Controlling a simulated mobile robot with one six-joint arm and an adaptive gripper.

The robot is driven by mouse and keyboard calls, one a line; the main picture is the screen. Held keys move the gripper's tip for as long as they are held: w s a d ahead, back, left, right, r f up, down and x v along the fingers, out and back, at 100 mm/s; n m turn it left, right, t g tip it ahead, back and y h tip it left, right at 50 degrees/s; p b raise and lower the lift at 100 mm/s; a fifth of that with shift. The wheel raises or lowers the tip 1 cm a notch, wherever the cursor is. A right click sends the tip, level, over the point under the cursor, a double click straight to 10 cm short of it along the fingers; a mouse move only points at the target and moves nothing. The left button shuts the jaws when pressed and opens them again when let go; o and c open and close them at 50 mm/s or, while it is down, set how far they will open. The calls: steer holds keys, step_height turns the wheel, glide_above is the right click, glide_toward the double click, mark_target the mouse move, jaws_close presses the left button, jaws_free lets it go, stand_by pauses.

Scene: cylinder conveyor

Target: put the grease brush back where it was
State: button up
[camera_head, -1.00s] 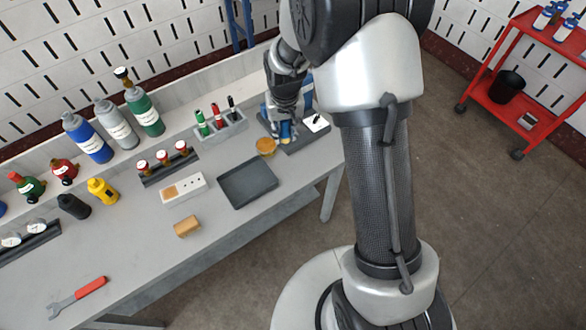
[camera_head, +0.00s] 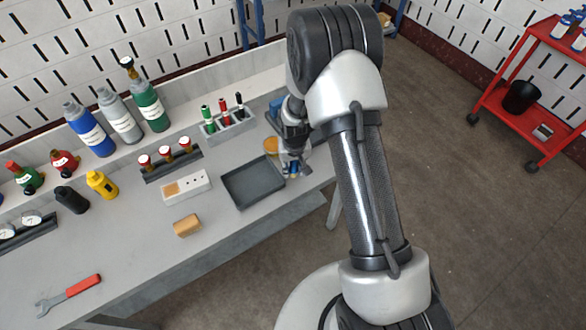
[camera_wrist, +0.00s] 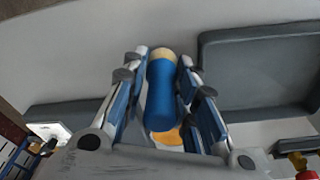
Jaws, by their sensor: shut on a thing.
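The grease brush shows in the wrist view as a blue handle (camera_wrist: 161,95) with a tan end (camera_wrist: 162,54). My gripper (camera_wrist: 163,62) is shut on it, one finger along each side. In the head view my gripper (camera_head: 292,170) is low by the bench's right front part, just right of a dark grey tray (camera_head: 252,204); little of the brush shows there. An amber round pot (camera_head: 271,146) stands behind and left of the gripper. Its amber surface (camera_wrist: 171,137) shows partly behind the handle in the wrist view. I cannot tell whether the brush touches the bench.
A grey holder (camera_head: 232,130) with green, red and black markers stands behind the tray. A white block (camera_head: 199,186) and a wooden block (camera_head: 187,226) lie to its left. Bottles line the back. The bench surface (camera_head: 130,245) is clear at front centre.

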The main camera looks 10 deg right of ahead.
steer(key=shift+f, duration=0.35)
steer(key=shift+f, duration=0.25)
steer(key=o, duration=0.8)
steer(key=shift+c, duration=0.2)
steer(key=shift+r, duration=0.15)
